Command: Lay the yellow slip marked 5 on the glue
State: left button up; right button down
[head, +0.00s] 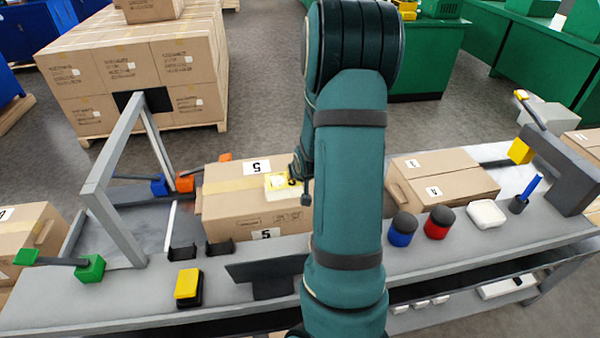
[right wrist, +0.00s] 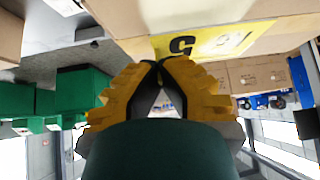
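The yellow slip marked 5 (right wrist: 215,42) shows in the right wrist view over the carton, its near corner at my fingertips. In the head view my right arm hides most of the gripper. My left gripper is in neither view.
The carton bears white labels marked 5 (head: 256,167). A grey frame (head: 95,185) stands to its left and another carton (head: 440,180) to its right. Blue and red jars (head: 437,222) and a yellow-black block (head: 188,287) stand along the bench front.

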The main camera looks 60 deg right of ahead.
jog(key=shift+f+b, duration=1)
jog(key=shift+f, duration=0.7)
jog(key=c, duration=1.7)
grip_release()
jog(key=o, duration=0.6)
jog(key=shift+o, duration=0.2)
